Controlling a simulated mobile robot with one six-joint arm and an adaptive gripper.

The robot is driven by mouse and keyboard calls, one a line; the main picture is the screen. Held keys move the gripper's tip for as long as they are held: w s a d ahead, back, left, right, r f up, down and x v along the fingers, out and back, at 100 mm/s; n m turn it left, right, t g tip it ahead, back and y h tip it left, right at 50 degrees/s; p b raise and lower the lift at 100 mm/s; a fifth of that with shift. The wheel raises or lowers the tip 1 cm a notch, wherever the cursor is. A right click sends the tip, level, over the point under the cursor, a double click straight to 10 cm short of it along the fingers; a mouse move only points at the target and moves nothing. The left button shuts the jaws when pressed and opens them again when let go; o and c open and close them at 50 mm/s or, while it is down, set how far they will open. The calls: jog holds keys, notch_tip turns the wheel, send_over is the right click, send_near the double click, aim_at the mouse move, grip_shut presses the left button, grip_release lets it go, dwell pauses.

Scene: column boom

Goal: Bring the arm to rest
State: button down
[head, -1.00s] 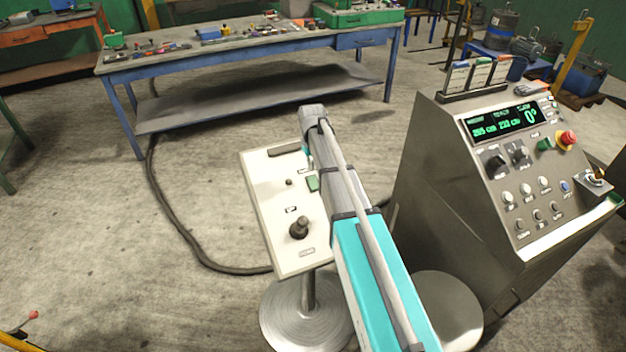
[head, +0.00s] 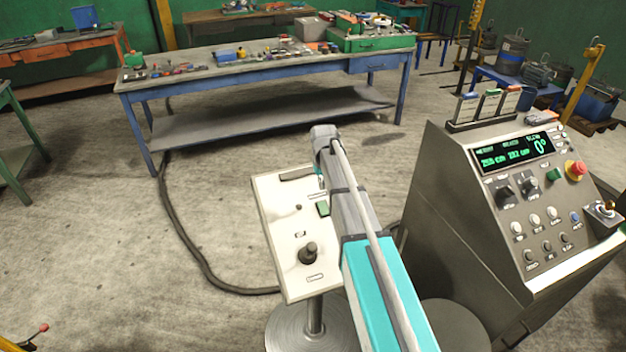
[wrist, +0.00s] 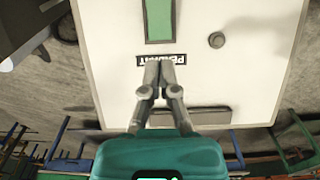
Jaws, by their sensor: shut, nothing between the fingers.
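My gripper (wrist: 160,72) is shut and empty in the wrist view, its fingertips together in front of a white panel (wrist: 230,75). I cannot tell whether the tips touch the panel. Near them are a label reading PENDANT (wrist: 168,59), a green rectangle (wrist: 159,18) and a small round knob (wrist: 216,40). In the head view my arm reaches forward over the right side of the same white pedestal panel (head: 283,245). The gripper is mostly hidden behind the arm there.
A grey control console (head: 440,220) with a lit display, knobs and a red button (head: 576,169) stands close on the right. A blue workbench (head: 270,65) with tools is behind. A dark cable (head: 185,225) runs along the floor. Open floor lies left.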

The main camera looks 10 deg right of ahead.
jog(key=s+m, duration=0.2)
jog(key=s, duration=2.4)
jog(key=shift+a, duration=0.15)
